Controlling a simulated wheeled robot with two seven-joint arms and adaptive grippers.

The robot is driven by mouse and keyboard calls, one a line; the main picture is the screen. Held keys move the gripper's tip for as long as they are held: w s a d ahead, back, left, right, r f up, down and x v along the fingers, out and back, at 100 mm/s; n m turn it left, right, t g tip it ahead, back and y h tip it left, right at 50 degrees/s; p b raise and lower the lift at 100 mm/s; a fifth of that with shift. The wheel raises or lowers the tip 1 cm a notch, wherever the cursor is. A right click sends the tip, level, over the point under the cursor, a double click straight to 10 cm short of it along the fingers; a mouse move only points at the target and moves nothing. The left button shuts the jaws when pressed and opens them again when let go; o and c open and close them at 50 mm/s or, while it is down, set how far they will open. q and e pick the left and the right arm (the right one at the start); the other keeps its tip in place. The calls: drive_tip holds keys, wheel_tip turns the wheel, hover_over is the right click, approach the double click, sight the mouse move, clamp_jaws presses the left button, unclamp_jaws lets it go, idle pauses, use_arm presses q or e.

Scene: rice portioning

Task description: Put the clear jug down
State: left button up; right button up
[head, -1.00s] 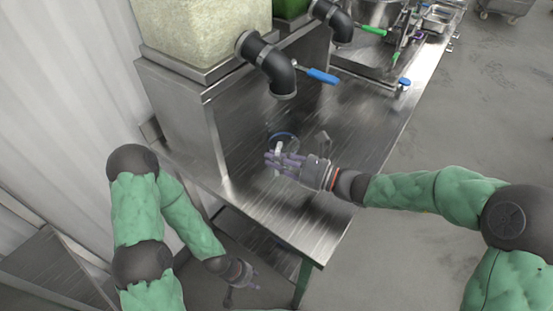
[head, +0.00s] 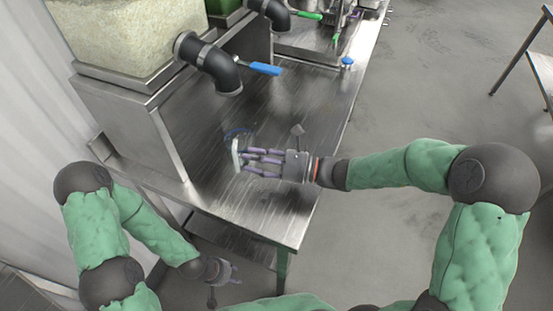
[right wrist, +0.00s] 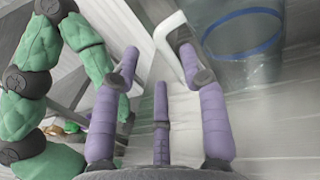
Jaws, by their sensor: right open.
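The clear jug (head: 230,134) with a blue rim stands on the steel counter, below the black spout with the blue lever. Its see-through body also shows in the right wrist view (right wrist: 245,62). Its pale handle (right wrist: 168,36) faces my right gripper. My right gripper (head: 245,160) is open, with its purple fingers at the handle; in the right wrist view (right wrist: 158,55) the handle passes between the spread fingertips. I cannot tell whether they touch it. My left gripper (head: 233,275) hangs low beside the counter's near end, away from the jug; its finger opening is too small to judge.
A rice hopper (head: 130,35) on a steel housing (head: 125,120) stands left of the jug. The black spout (head: 215,65) with its blue lever (head: 263,68) overhangs the steel counter (head: 300,110). The counter right of the jug is mostly bare.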

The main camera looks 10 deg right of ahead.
drive_tip(key=p+v, duration=0.1)
drive_tip(key=v, duration=0.5)
drive_tip(key=shift+d, duration=0.25)
